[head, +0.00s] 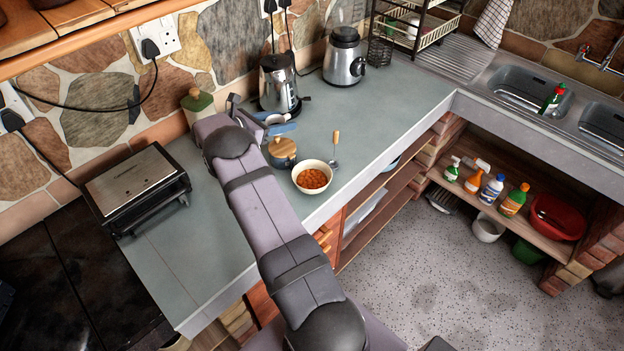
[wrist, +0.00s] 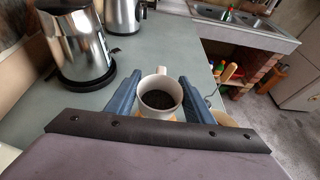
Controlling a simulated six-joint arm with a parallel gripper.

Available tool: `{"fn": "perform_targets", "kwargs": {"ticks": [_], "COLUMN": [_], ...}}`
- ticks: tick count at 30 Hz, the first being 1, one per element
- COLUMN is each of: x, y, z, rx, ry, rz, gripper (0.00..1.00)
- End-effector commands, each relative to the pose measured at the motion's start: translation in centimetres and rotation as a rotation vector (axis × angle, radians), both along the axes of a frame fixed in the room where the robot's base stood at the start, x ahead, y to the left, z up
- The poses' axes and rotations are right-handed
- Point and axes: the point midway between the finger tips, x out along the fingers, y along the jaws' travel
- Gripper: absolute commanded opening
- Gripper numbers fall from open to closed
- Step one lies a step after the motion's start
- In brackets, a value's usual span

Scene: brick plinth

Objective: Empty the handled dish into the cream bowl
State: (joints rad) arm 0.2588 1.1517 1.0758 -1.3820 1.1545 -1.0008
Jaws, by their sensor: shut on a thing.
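The handled dish is a white cup (wrist: 144,101) with a handle at its far side and dark contents inside. In the wrist view my gripper (wrist: 159,80) is shut on it, with a blue finger on each side. The cup looks roughly upright. In the head view my gripper (head: 277,121) is over the counter, left of and behind the cream bowl (head: 297,174), and the cup is mostly hidden. The bowl holds orange-brown pieces. In the wrist view only part of the bowl (wrist: 222,116) shows, right of the right finger.
A wooden-lidded pot (head: 282,150) stands just left of the bowl. A wooden-handled utensil (head: 336,140) is right of it. A kettle (head: 278,84) and blender (head: 343,60) stand behind. The counter right of the utensil is clear.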

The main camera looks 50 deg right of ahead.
Motion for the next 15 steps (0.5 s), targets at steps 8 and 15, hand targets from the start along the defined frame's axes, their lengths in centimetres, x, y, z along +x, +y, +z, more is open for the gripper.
{"fn": "perform_targets", "kwargs": {"ticks": [8,15], "x": [-1.8,-1.9], "y": [-1.7,-1.8], "z": [-1.2,-1.2], "rx": [-0.001,-0.001], "ry": [0.000,0.000], "rz": [-0.080,-0.088], "gripper": [0.18,0.18]}}
